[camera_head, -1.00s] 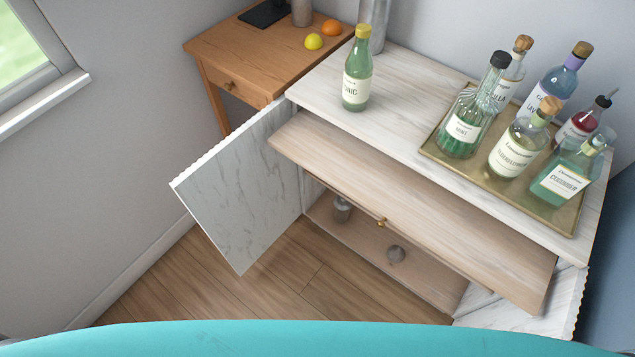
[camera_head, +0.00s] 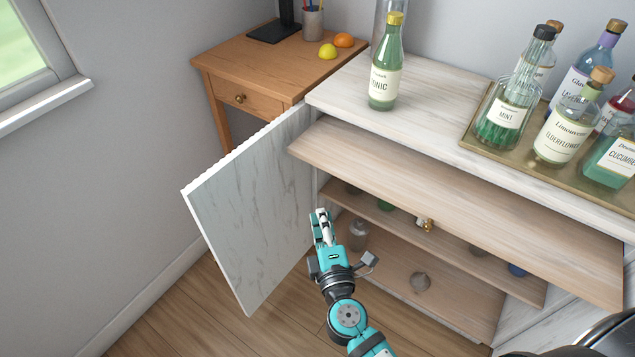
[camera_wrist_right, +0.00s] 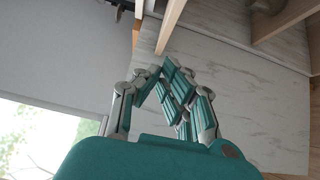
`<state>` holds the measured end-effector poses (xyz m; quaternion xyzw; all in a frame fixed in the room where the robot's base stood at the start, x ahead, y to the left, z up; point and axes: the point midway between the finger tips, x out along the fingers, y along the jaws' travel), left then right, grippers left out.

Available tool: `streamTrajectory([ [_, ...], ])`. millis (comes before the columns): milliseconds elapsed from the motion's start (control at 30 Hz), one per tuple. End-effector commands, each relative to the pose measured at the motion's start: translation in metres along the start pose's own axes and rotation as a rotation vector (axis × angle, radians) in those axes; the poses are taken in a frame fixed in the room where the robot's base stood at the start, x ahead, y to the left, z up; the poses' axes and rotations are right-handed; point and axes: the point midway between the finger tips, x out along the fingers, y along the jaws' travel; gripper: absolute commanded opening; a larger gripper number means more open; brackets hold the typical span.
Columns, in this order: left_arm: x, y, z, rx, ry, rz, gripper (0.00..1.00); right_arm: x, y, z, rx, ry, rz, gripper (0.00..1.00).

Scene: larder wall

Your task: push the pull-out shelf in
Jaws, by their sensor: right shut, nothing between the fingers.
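My right gripper (camera_head: 321,216) is shut and empty. In the head view it appears below the shelf's left part, between the open marble-patterned door (camera_head: 250,200) and the cabinet opening; I cannot tell its exact distance from the shelf. In the right wrist view the gripper (camera_wrist_right: 158,72) shows with the marble door panel (camera_wrist_right: 235,95) behind it. My left gripper is not in view.
A green tonic bottle (camera_head: 385,75) stands on the cabinet top, left of a gold tray (camera_head: 480,130) with several bottles. Lower shelves inside hold small items. A wooden side table (camera_head: 270,65) with a lemon (camera_head: 327,51) and orange (camera_head: 343,40) stands at back left.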

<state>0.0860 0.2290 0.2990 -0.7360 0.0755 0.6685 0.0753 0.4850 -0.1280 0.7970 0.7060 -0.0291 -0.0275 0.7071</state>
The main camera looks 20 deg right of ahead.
Motion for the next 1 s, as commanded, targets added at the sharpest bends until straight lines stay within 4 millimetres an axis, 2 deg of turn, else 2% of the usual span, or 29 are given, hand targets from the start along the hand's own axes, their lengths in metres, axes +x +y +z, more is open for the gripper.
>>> streamTrajectory([
  [133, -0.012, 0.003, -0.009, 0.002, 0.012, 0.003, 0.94, 0.033, 0.005, 0.000, 0.000, -0.001, 0.002, 0.00],
  [400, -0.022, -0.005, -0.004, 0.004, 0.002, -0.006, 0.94, 0.087, 0.003, 0.004, -0.001, 0.000, 0.000, 0.00],
  [633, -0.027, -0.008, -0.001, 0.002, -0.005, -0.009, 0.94, 0.105, 0.000, 0.024, 0.000, 0.001, -0.002, 0.00],
  [1000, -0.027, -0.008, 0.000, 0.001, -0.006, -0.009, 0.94, 0.109, 0.000, 0.028, 0.002, 0.001, -0.002, 0.00],
])
